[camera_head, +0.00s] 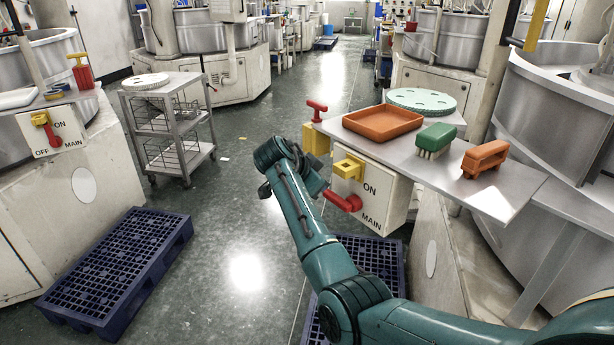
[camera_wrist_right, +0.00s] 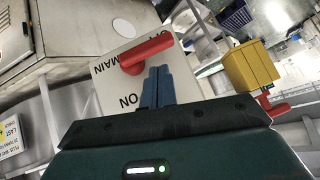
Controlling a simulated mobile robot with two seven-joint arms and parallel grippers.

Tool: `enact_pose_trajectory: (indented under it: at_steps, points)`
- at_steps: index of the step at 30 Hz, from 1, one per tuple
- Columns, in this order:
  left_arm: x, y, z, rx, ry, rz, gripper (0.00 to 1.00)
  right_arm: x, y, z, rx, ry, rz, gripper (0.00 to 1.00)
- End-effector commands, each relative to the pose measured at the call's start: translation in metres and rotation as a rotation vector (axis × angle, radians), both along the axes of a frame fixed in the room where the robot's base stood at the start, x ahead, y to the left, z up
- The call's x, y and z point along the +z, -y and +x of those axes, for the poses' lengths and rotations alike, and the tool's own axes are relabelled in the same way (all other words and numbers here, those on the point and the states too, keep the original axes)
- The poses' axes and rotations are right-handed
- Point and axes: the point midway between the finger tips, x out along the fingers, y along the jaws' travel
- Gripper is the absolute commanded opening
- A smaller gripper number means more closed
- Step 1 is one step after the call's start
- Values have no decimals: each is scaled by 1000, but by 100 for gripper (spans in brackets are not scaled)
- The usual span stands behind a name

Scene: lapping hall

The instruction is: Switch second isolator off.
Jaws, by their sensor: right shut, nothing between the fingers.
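A white isolator panel (camera_head: 378,189) with ON and MAIN labels hangs under the right bench. Its red handle (camera_head: 343,201) lies sideways, pointing left in the head view; a yellow bracket (camera_head: 348,168) sits above it. In the right wrist view the red handle (camera_wrist_right: 147,52) partly covers a label beside MAIN. My right gripper (camera_head: 318,181) is left of the panel; its blue fingers (camera_wrist_right: 157,88) are together and empty, close to the handle. I cannot tell whether they touch it. Another isolator (camera_head: 54,132) with a red handle is at the far left. My left gripper is not in view.
The bench top (camera_head: 488,195) holds an orange tray (camera_head: 383,123), a green brush (camera_head: 436,141) and an orange brush-like block (camera_head: 484,158). A yellow box (camera_head: 316,140) with a red handle is behind the panel. A blue pallet (camera_head: 120,262) and grey trolley (camera_head: 168,125) flank open floor.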

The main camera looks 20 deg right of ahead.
Motion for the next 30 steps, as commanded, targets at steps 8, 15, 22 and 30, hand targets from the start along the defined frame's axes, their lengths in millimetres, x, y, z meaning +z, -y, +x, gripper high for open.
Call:
enact_pose_trajectory:
  at_steps: [8, 15, 22, 30]
  points:
    - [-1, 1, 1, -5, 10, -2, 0, 40, -37, -20, 0, 4, 0, 0]
    - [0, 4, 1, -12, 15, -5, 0, 55, -50, -27, -2, 0, -2, 0]
    - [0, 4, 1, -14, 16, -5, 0, 56, -50, -27, -2, 0, -2, 0]
    - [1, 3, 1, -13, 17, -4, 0, 56, -50, -27, -2, 0, -2, 0]
